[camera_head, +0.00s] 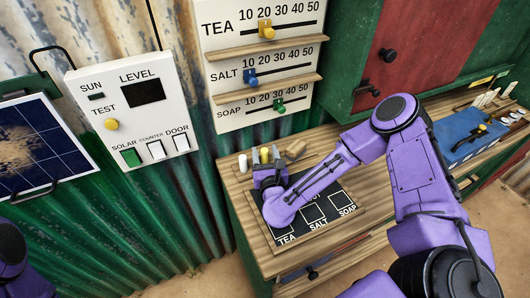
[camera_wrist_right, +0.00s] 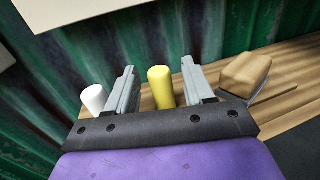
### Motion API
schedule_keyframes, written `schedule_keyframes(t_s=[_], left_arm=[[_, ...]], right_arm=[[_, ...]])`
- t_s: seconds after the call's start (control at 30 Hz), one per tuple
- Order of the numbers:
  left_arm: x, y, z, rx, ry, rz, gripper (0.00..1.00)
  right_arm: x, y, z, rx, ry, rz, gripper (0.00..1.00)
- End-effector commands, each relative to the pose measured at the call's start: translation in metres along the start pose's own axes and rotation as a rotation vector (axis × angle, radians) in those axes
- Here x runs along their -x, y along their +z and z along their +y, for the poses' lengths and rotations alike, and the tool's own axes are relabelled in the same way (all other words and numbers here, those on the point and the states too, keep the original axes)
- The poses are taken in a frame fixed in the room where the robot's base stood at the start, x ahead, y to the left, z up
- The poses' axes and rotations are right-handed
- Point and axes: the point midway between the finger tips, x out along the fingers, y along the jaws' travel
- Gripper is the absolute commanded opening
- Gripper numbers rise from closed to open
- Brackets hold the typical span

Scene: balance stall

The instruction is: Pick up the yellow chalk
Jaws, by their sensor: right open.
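The yellow chalk (camera_head: 264,155) is a short cylinder at the back of the wooden counter, and it also shows in the right wrist view (camera_wrist_right: 161,88). My right gripper (camera_head: 267,170) is over the back of the counter, pointing at the chalk. The chalk's lower end is hidden by the gripper body. My left gripper is not in view.
A white chalk (camera_wrist_right: 94,98) stands just left of the left finger. A wooden block (camera_wrist_right: 246,74) lies just right of the right finger. A blackboard slate (camera_head: 330,222) labelled TEA, SALT, SOAP lies in front. The corrugated wall (camera_head: 110,225) rises close behind.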

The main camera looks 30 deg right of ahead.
Motion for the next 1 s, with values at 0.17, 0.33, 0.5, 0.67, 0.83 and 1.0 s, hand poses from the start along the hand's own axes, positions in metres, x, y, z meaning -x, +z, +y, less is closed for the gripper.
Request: schedule_keyframes(t_s=[0.17,0.33,0.5,0.67,0.83,1.0], left_arm=[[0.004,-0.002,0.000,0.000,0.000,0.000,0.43],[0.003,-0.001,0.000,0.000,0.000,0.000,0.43],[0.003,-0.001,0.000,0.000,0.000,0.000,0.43],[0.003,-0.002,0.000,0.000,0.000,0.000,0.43],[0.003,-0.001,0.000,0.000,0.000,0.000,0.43],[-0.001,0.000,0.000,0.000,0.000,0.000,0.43]], right_arm=[[-0.011,0.000,0.000,-0.001,0.001,0.002,0.52],[-0.011,0.000,0.000,-0.001,0.001,0.001,0.39],[-0.011,0.000,0.001,-0.001,0.001,0.001,0.00],[-0.011,0.000,0.001,-0.001,0.001,0.001,0.00],[-0.011,0.005,0.001,-0.001,0.001,0.000,0.00],[-0.011,0.030,0.000,-0.005,0.000,-0.003,0.00]])
